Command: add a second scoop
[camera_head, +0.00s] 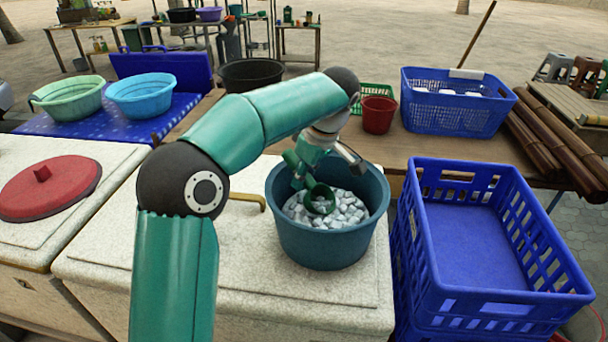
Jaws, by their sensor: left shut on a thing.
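A dark teal tub (322,240) stands on the pale speckled counter, holding many whitish-grey chunks (345,208). My left arm reaches in from the left and over the tub. My left gripper (316,168) points down into the tub's mouth and is shut on a green scoop (321,196). The scoop's round cup rests low among the chunks, touching them. How much is in the cup is hard to tell. The gripper partly hides the scoop's handle and the tub's back rim. My right gripper is not in view.
A tall blue crate (465,292) stands close to the tub's right. Behind are a small red pot (378,115), a blue basket (455,118) and a black basin (251,72). A red lid (48,188) lies at left. Brown poles (545,145) lie at right.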

